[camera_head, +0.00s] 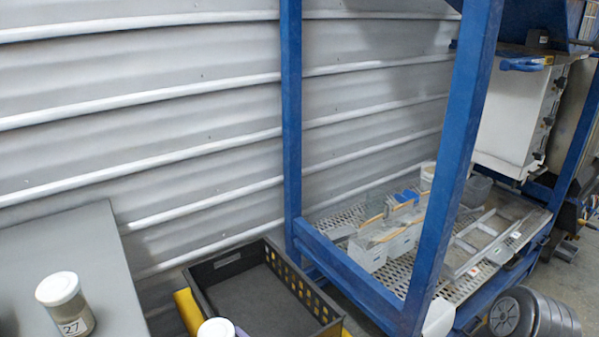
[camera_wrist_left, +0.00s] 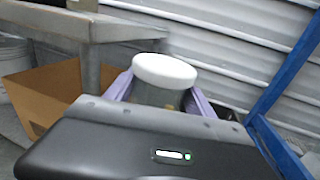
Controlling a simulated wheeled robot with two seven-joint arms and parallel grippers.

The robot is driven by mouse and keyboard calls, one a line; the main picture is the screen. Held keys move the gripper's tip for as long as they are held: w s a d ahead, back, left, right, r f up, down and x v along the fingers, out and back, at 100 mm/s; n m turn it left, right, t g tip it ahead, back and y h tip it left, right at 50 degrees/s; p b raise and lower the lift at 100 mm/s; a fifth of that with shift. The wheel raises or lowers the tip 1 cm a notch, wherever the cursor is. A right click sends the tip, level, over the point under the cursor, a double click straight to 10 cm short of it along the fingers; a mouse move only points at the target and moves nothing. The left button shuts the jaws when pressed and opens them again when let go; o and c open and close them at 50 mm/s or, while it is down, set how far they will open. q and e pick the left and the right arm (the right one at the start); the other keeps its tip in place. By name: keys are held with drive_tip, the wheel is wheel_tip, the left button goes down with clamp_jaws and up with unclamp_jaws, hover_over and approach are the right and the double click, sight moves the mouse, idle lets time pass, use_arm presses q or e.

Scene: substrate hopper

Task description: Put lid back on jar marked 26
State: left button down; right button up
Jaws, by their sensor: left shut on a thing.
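A jar with a white lid (camera_wrist_left: 165,70) is held between the purple fingers of my left gripper (camera_wrist_left: 158,93) in the left wrist view. The fingers are shut on the sides of its body, below the lid. The lid sits on top of the jar. No number shows on this jar. In the head view its white top (camera_head: 216,328) shows at the bottom edge, in front of the black crate, with a bit of purple finger beside it. Another white-lidded jar, marked 27 (camera_head: 75,326), stands upright on the grey table at the left. My right gripper is not in view.
The grey table (camera_head: 70,245) has bare room behind jar 27. A black crate (camera_head: 228,262) with an empty-looking floor stands right of it. A blue frame (camera_head: 292,130) with a perforated shelf rises at the right. A cardboard box (camera_wrist_left: 50,95) shows in the wrist view.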

use_arm(q)
drive_tip(key=w+d+f+m+t+h, duration=0.2)
drive_tip(key=d+m+t+h, duration=0.4)
drive_tip(key=d, duration=0.9)
drive_tip(key=m+h, duration=0.2)
drive_tip(key=h, duration=0.2)
drive_tip(key=shift+d+t+h, duration=0.25)
drive_tip(key=shift+t+h, duration=0.05)
drive_tip(key=shift+h, duration=0.1)
